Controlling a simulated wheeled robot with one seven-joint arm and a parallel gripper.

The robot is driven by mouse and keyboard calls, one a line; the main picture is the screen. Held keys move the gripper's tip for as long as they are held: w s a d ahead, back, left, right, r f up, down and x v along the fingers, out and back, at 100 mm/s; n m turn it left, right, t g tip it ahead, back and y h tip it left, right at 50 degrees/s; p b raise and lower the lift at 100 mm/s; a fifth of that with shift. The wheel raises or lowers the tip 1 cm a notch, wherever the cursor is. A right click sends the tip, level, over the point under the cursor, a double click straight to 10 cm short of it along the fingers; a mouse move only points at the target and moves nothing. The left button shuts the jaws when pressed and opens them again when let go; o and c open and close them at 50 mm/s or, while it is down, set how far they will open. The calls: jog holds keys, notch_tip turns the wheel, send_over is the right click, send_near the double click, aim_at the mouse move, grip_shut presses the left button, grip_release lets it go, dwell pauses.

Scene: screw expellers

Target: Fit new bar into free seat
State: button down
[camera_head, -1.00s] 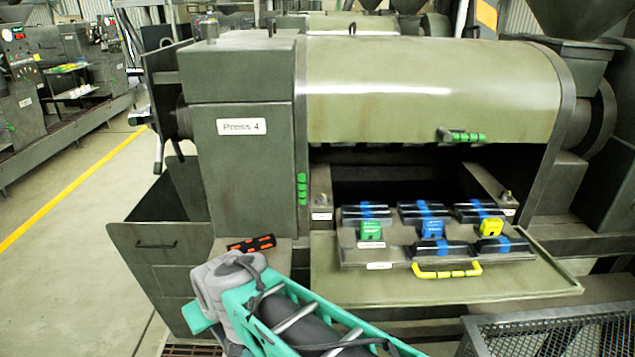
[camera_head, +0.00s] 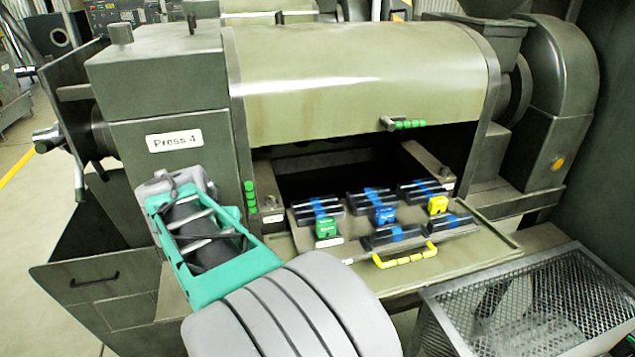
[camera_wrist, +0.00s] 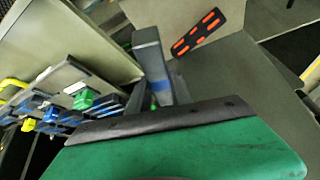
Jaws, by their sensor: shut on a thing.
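My gripper (camera_wrist: 158,98) is shut on a grey bar (camera_wrist: 150,58) with a blue band, which juts out ahead of it in the wrist view. In the head view the bar is hidden behind my arm. The tray (camera_head: 350,253) on the press's shelf holds several dark bars with blue bands (camera_head: 392,236), in a back and a front row. The front-left place (camera_head: 331,243), by the green block (camera_head: 328,228), looks bare. A blue block (camera_head: 384,215) and a yellow block (camera_head: 437,205) also stand on it. My gripper is left of the tray, apart from it.
The press's green hood (camera_head: 360,85) overhangs a dark opening behind the tray. A yellow handle (camera_head: 405,258) sticks out in front. An orange-marked black object (camera_wrist: 200,33) lies on a grey surface.

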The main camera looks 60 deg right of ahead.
jog(key=s+d+r+m+g+y+p, duration=0.15)
jog(key=s+d+r+m+g, duration=0.25)
jog(key=s+d+m, duration=0.5)
jog(key=s+d+r+m+g+h+p, duration=0.1)
jog(key=s+d+r+m+g+p, duration=0.25)
jog(key=s+d+m, duration=0.4)
jog(key=shift+n+y, duration=0.25)
jog(key=shift+n, duration=0.5)
jog(key=s+f+b, duration=0.1)
jog(key=f+b, duration=0.7)
jog(key=b, duration=0.1)
jog(key=s+f+b, duration=0.1)
jog(key=f+b, duration=0.3)
jog(key=f, duration=0.1)
jog(key=shift+s+d, duration=0.2)
jog(key=shift+s, duration=0.1)
jog(key=shift+a+f, duration=0.1)
jog(key=shift+f, duration=0.1)
jog(key=shift+f+b, duration=0.65)
jog(key=shift+b, duration=0.15)
